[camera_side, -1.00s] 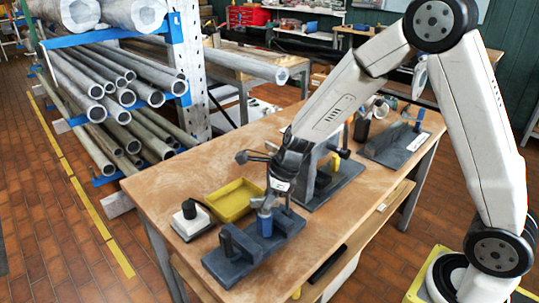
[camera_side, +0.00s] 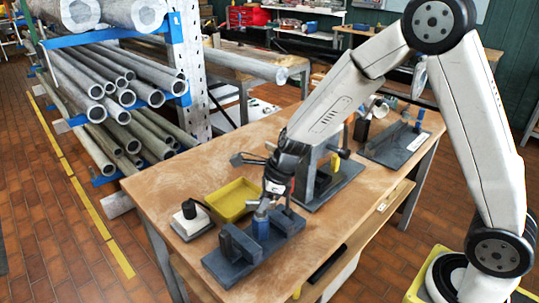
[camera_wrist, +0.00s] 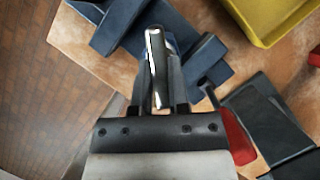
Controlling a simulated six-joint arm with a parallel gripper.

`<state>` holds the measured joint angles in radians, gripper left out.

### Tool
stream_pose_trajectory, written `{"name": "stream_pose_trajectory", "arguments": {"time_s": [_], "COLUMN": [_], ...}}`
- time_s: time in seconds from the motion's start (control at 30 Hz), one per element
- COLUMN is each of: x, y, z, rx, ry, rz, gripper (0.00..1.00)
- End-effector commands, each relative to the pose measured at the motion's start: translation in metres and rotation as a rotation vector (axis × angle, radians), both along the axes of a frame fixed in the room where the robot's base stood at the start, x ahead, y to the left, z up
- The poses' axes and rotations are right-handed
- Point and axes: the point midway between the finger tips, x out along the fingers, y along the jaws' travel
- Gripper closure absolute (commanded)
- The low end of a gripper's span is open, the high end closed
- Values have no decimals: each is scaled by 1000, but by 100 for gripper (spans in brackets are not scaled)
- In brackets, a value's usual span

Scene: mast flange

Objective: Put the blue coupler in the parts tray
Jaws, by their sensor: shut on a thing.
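The blue coupler (camera_side: 261,228) stands at the dark blue-grey fixture (camera_side: 226,266) on the wooden bench, between its uprights. In the side view my gripper (camera_side: 264,207) points down with its fingers shut on the coupler's upper end. In the wrist view my gripper (camera_wrist: 157,98) has its fingers around a bright metallic strip, with a little blue of the coupler beyond; most of the coupler is hidden. I cannot tell whether its lower end touches the fixture. The yellow parts tray (camera_side: 233,201) lies just behind the fixture, and its corner shows in the wrist view (camera_wrist: 268,36); it looks empty.
A white block with a black knob (camera_side: 190,219) stands left of the tray. A dark grey stand (camera_side: 335,187) is close to the right of my gripper. Another dark plate (camera_side: 397,146) lies farther back.

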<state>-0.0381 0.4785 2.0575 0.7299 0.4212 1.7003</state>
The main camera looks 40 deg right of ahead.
Motion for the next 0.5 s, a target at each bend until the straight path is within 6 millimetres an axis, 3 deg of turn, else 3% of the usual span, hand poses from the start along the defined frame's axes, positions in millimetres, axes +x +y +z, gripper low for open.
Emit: {"name": "stream_pose_trajectory", "arguments": {"time_s": [0.5], "x": [-1], "y": [1], "z": [5], "rx": [1], "ry": [3], "rz": [2], "gripper": [100]}}
